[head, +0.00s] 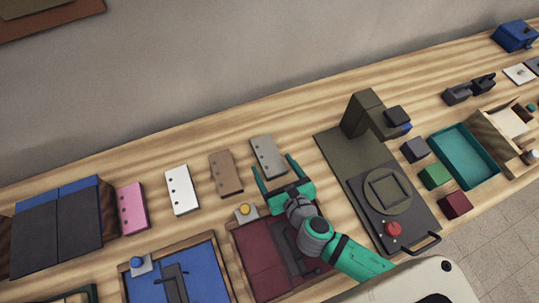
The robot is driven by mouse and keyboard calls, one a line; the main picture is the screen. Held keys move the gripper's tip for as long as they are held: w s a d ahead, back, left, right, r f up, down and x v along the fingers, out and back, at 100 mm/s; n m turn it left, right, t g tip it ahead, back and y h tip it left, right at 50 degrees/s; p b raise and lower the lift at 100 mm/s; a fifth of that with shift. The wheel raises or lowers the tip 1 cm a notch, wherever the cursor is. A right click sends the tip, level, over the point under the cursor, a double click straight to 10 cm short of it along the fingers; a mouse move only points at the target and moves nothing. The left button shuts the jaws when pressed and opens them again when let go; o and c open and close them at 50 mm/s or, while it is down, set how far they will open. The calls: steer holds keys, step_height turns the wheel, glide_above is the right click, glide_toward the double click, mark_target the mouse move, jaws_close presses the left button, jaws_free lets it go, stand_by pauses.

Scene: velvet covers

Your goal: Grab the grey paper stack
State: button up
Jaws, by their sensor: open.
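The grey paper stack (268,157) lies on the wooden counter toward the wall, a flat slab with a row of small dark holes. It is the rightmost of a row of similar slabs. My gripper (274,170) is green and open, with its two fingers pointing toward the wall. The fingertips are at the near end of the grey stack, one on each side in the picture. I cannot tell the gripper's height above it or whether it touches the stack.
Brown (225,173), white (181,190) and pink (131,208) slabs lie to the left. A dark machine (333,148) with an overhanging head stands on the right. Below are a maroon-covered tray (256,262) and a blue-covered tray (205,262). A teal tray (468,160) is farther right.

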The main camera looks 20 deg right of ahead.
mark_target(267, 151)
steer(key=x, duration=0.3)
steer(key=shift+w, duration=0.15)
steer(key=x, duration=0.4)
steer(key=shift+w+d, duration=0.25)
steer(key=shift+d, duration=0.05)
steer(key=shift+w+a+f, duration=0.15)
steer(key=shift+w+f, duration=0.05)
steer(key=shift+w, duration=0.1)
steer(key=shift+d, duration=0.25)
steer(key=shift+c, duration=0.7)
steer(key=shift+a, duration=0.1)
steer(key=c, duration=1)
steer(key=shift+w, duration=0.15)
steer(key=shift+c, duration=0.8)
